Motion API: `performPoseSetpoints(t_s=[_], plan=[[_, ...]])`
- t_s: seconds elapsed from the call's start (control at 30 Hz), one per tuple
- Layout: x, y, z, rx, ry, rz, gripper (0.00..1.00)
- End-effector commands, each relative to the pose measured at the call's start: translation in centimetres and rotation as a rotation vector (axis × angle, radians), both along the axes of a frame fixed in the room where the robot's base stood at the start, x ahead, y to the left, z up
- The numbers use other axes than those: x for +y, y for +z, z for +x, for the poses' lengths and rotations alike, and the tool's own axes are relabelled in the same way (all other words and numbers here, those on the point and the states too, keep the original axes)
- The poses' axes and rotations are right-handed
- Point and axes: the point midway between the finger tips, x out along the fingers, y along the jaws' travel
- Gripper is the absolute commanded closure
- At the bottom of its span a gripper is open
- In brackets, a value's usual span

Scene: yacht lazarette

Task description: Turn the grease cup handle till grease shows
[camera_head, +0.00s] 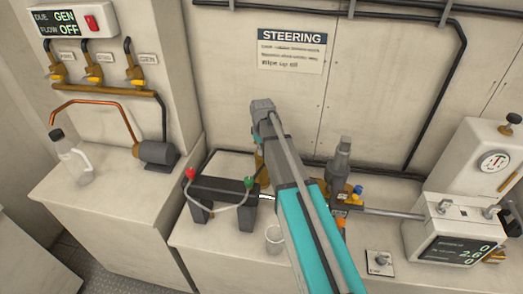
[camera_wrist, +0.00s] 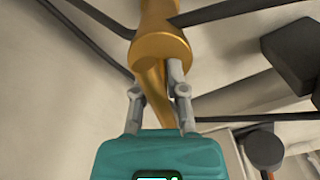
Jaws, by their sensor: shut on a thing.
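The brass grease cup (camera_wrist: 160,45) fills the top middle of the wrist view, with a rounded body and a brass handle (camera_wrist: 153,80) reaching down from it. My gripper (camera_wrist: 160,84) is shut on this handle, one grey finger on each side. In the head view my grey and teal arm covers most of the grease cup. Only a sliver of brass (camera_head: 259,160) shows left of the arm, and my fingertips are hidden there. I cannot make out any grease in either view.
A dark bracket with red and green knobs (camera_head: 222,190) stands left of my arm. A clear cup (camera_head: 273,239) is close in front. A grey cylinder fitting (camera_head: 340,160) and a display box (camera_head: 450,235) are to the right. A STEERING sign (camera_head: 291,50) hangs behind.

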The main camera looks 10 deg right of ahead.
Motion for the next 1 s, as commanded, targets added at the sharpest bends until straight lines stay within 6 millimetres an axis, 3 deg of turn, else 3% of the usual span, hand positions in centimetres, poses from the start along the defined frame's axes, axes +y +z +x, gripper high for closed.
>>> performPoseSetpoints(t_s=[0.33, 0.7, 1.0], plan=[[-0.05, 0.00, 0.02, -0.001, 0.030, -0.001, 1.00], [-0.05, 0.00, 0.03, -0.001, 0.248, -0.001, 1.00], [-0.07, 0.00, 0.04, -0.001, 0.290, -0.002, 1.00]])
